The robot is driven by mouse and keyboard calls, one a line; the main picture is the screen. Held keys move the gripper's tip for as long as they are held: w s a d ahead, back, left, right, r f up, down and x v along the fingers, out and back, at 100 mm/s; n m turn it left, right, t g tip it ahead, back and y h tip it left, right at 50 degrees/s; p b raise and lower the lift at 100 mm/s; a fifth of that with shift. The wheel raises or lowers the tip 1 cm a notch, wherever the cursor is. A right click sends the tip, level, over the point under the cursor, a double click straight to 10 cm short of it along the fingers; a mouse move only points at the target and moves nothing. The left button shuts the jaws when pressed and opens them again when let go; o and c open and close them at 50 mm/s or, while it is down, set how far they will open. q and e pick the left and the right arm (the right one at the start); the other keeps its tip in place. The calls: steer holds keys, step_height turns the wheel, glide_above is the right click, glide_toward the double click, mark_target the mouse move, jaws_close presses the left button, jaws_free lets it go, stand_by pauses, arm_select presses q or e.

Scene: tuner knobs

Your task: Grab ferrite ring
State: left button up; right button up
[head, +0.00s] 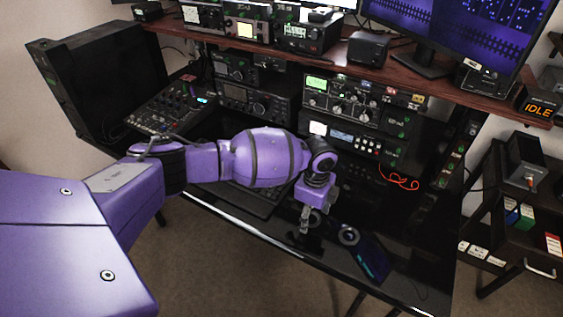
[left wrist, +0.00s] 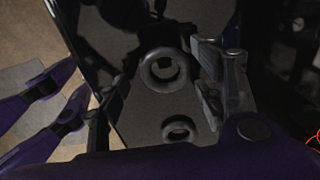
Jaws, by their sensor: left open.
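A dark grey ferrite ring (head: 348,235) lies on the glossy black desk (head: 290,246) near its front edge. It also shows in the left wrist view (left wrist: 164,70), lying flat between the spread fingers, with its hole facing the camera. A smaller dark ring shape (left wrist: 181,130) shows below it there; I cannot tell whether it is a second ring or a reflection. My left gripper (head: 304,225) points down over the desk, just left of the ring in the head view. It is open and empty. My right gripper is not in view.
A dark slab with a blue-lit face (head: 374,259) lies right of the ring. Radio units (head: 345,140) stand behind, under a wooden shelf (head: 400,78). A red cable (head: 399,181) hangs at the back right. A mixer (head: 172,103) stands at the left. The front desk strip is mostly clear.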

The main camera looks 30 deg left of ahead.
arm_select(q)
steer(key=shift+w+f, duration=0.1)
steer(key=shift+f, duration=0.05)
steer(key=c, duration=1.2)
